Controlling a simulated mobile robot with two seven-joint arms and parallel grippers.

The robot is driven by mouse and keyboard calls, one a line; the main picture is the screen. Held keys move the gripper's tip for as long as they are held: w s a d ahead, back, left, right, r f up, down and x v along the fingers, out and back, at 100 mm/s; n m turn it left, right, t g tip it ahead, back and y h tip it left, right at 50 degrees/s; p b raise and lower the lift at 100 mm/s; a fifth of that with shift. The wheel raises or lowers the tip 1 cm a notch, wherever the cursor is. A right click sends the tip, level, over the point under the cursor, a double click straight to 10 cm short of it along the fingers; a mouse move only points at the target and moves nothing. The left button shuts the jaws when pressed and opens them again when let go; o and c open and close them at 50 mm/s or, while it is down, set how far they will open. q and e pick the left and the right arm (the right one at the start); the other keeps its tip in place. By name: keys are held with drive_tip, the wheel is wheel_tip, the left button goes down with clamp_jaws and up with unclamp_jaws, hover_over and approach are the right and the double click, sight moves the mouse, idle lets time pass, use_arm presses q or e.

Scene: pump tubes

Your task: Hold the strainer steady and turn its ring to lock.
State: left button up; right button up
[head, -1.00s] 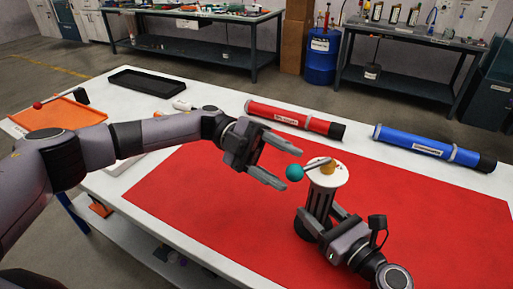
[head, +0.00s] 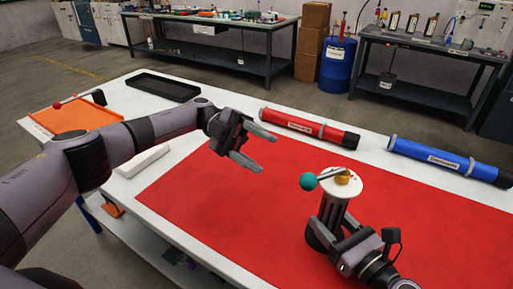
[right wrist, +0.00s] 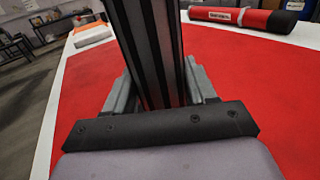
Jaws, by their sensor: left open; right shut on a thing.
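The strainer (head: 334,212) stands upright on the red mat, a dark slotted cylinder with a white round top (head: 350,186). On the top is a brass-coloured hub (head: 342,179), and a thin lever runs left from there to a teal ball (head: 308,181). My right gripper (head: 336,234) is shut around the strainer's body. In the right wrist view the dark ribbed body (right wrist: 155,60) stands between the fingers. My left gripper (head: 264,153) is open and empty, up and left of the teal ball and apart from it. The ring cannot be clearly told apart.
A red tube (head: 305,124) and a blue tube (head: 440,158) lie along the table's far edge. A black tray (head: 160,87) and an orange tray (head: 75,118) are at the left. The red mat (head: 220,215) is clear left of the strainer.

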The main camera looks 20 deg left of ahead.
drive_tip(key=o, duration=1.5)
drive_tip(key=shift+d, duration=0.1)
